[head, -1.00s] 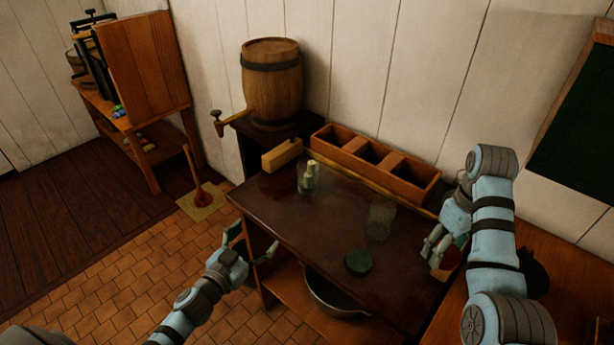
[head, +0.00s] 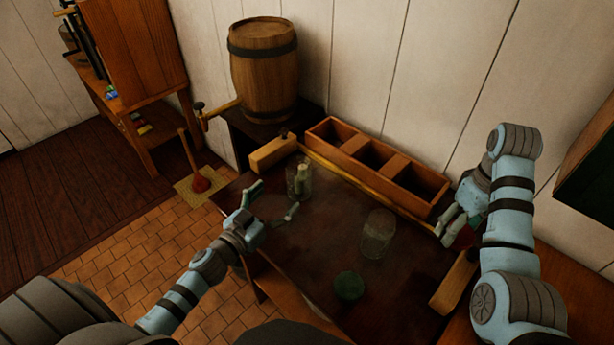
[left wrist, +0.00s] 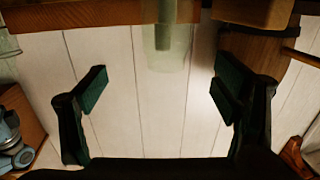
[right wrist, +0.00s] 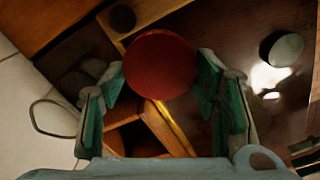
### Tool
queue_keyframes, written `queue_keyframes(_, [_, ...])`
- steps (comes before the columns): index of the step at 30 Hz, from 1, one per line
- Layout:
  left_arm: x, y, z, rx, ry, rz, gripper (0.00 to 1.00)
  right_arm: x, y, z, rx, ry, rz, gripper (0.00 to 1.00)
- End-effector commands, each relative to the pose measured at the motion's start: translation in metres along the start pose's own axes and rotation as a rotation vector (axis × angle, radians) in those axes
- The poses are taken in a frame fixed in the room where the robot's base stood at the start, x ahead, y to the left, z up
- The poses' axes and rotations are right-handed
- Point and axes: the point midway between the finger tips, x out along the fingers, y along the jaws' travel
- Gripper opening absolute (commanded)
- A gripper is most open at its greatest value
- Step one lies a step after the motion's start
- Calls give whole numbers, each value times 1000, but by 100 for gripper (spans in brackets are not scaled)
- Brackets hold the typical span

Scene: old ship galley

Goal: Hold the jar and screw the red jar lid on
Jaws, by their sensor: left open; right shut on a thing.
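A clear glass jar (head: 298,187) with pale green pieces inside stands on the dark table near its back left; it shows at the top of the left wrist view (left wrist: 166,50). A second, seemingly empty glass jar (head: 377,238) stands further right. My left gripper (head: 275,200) is open and empty, just in front of the jar with the pieces, its fingers pointing at it but apart from it. My right gripper (head: 454,228) is shut on the red jar lid (right wrist: 160,65), above the table's right side. In the head view the fingers hide most of this lid.
A green round lid (head: 349,286) lies on the table (head: 315,245) near the front. A three-compartment wooden box (head: 396,168) lines the back. Wooden blocks sit at the back left (head: 273,153) and right edge (head: 453,285). A barrel (head: 263,75) stands behind.

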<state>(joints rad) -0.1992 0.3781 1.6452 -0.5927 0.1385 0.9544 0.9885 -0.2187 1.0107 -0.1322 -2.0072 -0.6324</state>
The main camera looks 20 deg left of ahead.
Motion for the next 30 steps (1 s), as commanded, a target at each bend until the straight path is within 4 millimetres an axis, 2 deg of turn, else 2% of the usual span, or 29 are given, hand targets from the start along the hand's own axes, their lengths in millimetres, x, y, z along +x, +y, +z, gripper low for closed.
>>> queue_keyframes(5, [3,-3,-2,-1,1,-8,82,-4,-2,-3,-7,1,0,42])
queue_keyframes(9, [27,-3,-4,-2,3,-7,82,-13,-2,-2,-5,1,0,42])
queue_keyframes(16, [64,-2,-1,-1,2,-4,82,-12,-1,-1,-2,0,0,42])
queue_keyframes(26, [68,-1,-1,-2,0,-2,82,-12,-1,-1,-2,0,0,42])
queue_keyframes(30, [79,-3,-2,-3,2,-3,82,-10,-1,-1,-2,0,0,42])
